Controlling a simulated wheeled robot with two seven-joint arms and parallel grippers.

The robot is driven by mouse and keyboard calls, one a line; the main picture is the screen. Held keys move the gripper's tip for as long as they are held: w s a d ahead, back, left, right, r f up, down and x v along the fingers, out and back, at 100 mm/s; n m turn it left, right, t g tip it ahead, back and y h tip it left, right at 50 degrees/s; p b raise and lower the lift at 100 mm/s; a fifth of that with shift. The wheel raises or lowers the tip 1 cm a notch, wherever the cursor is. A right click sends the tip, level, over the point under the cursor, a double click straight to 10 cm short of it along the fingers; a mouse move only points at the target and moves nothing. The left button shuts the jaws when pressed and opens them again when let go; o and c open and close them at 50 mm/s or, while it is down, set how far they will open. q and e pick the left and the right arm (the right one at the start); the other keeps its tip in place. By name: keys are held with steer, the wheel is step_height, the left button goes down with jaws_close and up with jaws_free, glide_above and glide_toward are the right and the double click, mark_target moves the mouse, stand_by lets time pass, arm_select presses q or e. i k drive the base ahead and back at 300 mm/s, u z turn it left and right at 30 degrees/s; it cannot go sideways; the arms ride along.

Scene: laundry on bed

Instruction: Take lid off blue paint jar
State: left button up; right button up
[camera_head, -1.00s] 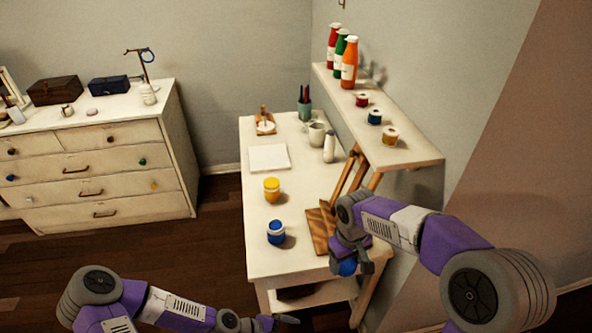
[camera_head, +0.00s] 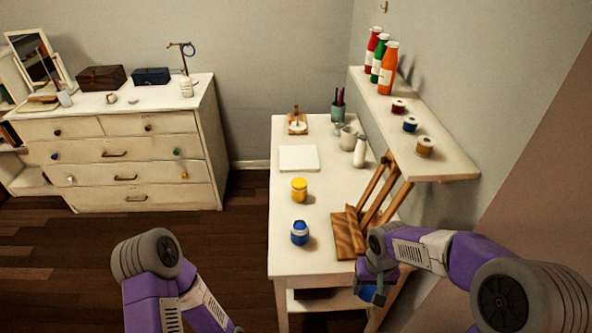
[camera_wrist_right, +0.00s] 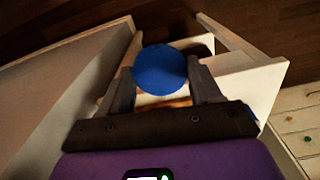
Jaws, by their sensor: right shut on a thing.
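The blue paint jar (camera_head: 299,234) stands upright on the white table, in front of the yellow jar. Its rim looks paler than its body, but it is too small to tell more. My right gripper (camera_head: 374,292) is past the table's front right corner, to the right of the jar and apart from it. It is shut on a round blue lid (camera_wrist_right: 160,70), which shows between the two fingers in the right wrist view. In the head view the lid (camera_head: 367,293) is partly hidden by the gripper. My left arm shows at bottom left, but its gripper is out of frame.
The white table (camera_head: 283,258) also holds a yellow jar (camera_head: 299,190), a white pad (camera_head: 298,158) and a wooden easel (camera_head: 350,232) near my right arm. A shelf (camera_head: 440,165) with bottles and small jars overhangs the right side. The table's front left is clear.

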mark_target(298, 228)
steer(key=u, duration=1.75)
steer(key=i, duration=2.55)
steer(key=z, duration=2.9)
steer(key=i, duration=0.95)
